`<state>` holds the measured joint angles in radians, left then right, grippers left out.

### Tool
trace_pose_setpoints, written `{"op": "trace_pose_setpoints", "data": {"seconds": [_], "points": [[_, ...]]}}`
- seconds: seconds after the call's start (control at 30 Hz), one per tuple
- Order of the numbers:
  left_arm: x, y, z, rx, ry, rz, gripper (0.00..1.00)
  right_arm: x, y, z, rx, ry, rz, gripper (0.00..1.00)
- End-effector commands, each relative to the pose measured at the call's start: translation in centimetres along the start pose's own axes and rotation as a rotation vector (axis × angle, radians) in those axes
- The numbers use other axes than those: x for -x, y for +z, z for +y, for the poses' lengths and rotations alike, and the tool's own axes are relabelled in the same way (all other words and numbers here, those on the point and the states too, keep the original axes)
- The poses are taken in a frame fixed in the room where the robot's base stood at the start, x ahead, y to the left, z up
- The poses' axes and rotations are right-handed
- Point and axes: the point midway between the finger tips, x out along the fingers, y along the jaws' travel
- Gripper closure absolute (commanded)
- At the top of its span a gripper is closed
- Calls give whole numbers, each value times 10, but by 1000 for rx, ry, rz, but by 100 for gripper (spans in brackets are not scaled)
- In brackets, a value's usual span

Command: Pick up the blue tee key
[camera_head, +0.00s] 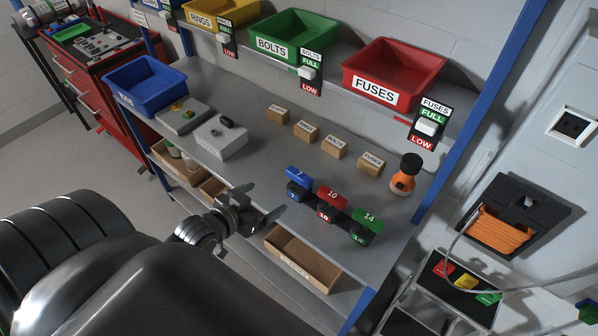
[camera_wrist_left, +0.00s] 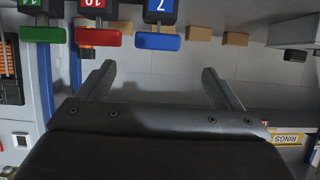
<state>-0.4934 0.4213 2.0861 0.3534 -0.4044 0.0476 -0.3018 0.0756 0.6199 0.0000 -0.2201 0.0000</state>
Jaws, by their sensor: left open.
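The blue tee key (camera_head: 298,175) stands upright with its handle marked 7, in a dark holder with a small blue 7 label (camera_head: 294,196), on the grey bench. In the left wrist view its blue handle (camera_wrist_left: 158,42) shows as a bar just beyond the fingertips, roughly centred between them. My left gripper (camera_head: 262,201) is open and empty, to the left of the key and apart from it. Its two fingers (camera_wrist_left: 158,78) also show in the left wrist view. My right gripper is not in view.
The red key (camera_head: 331,196) marked 10 and the green key (camera_head: 367,220) marked 14 stand close by to the right. Small cardboard boxes (camera_head: 334,147) and an orange-black bottle (camera_head: 405,174) stand behind. A grey box (camera_head: 221,139) is farther left.

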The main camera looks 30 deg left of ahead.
Motion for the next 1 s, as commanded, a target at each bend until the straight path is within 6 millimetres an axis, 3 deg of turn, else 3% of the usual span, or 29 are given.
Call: {"op": "trace_pose_setpoints", "data": {"seconds": [0.17, 0.7, 1.0], "points": [[-8, -13, 4, -1, 12, 19, 13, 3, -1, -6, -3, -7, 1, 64], [-105, -14, 5, 0, 12, 18, 13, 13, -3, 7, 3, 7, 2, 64], [-122, -13, 5, -1, 12, 16, 13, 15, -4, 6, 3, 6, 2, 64]]}}
